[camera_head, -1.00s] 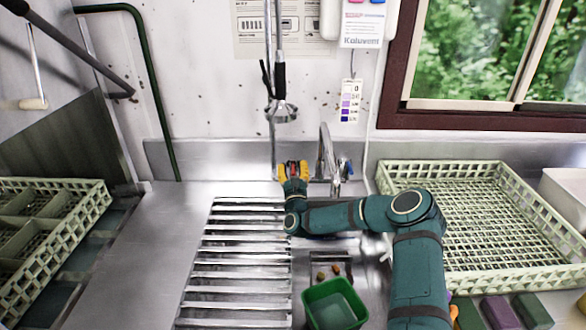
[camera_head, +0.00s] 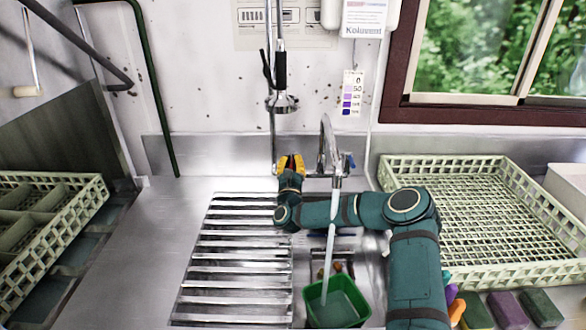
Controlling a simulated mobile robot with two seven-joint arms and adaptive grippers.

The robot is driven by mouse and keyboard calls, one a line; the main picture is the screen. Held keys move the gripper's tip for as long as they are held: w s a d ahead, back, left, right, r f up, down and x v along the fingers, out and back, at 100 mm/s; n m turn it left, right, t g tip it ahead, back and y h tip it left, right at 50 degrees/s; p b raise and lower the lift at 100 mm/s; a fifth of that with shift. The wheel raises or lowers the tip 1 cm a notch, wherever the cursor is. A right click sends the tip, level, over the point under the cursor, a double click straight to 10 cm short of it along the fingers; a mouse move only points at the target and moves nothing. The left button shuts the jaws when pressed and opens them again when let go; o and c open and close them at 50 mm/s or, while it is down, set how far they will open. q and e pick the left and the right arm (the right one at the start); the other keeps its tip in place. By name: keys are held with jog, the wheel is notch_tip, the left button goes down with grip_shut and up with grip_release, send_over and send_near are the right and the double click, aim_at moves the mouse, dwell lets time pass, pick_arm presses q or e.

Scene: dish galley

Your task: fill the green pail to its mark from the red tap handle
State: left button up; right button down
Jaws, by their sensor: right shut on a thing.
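The green pail (camera_head: 352,316) stands in the sink below the tap. Its mark cannot be made out. The tap (camera_head: 327,150) has a tall curved spout, and a pale stream of water (camera_head: 331,240) runs from it down into the pail. A blue handle (camera_head: 349,160) shows on the tap's right side. My right arm crosses in front of the tap's base. My left gripper is not in view.
A slatted drainboard (camera_head: 235,255) lies left of the sink. Pale green racks stand at the right (camera_head: 480,270) and the left (camera_head: 75,215). A spray head (camera_head: 282,103) hangs above the tap. Several coloured blocks lie at the lower right. The counter left of the drainboard is clear.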

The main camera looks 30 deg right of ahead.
jog(key=shift+g+h, duration=0.3)
jog(key=c, duration=1)
grip_release()
jog(key=shift+w+m, duration=0.1)
jog(key=shift+m, duration=0.2)
jog(key=shift+v, duration=3.8)
jog(key=shift+d, duration=0.1)
